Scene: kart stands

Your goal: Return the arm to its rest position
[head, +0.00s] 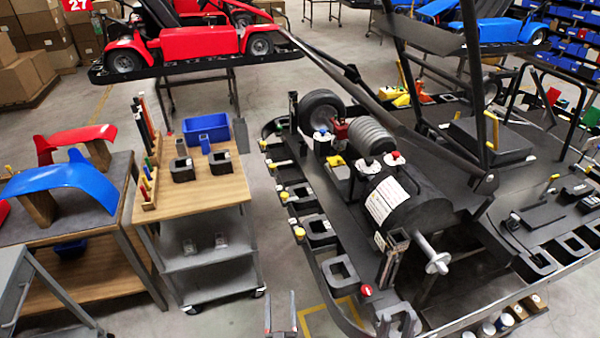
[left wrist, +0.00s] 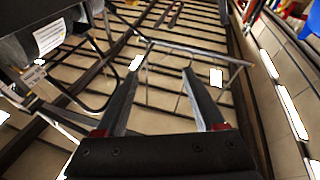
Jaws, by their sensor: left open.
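My left gripper (head: 280,318) shows at the bottom edge of the head view, with its two finger tips pointing up and apart. In the left wrist view the same gripper (left wrist: 163,72) is open, with nothing between its fingers. It is over the floor, in front of the gap between the wooden-topped cart (head: 214,197) and the black kart stand (head: 320,255). Most of the left arm is out of view. I cannot make out my right gripper in either view.
The kart stand, with a partly built kart, fills the right side. The cart carries a blue bin (head: 206,128) and black blocks (head: 220,162). A table with a blue fender (head: 65,181) stands at the left. Bare floor (head: 262,215) lies between cart and stand.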

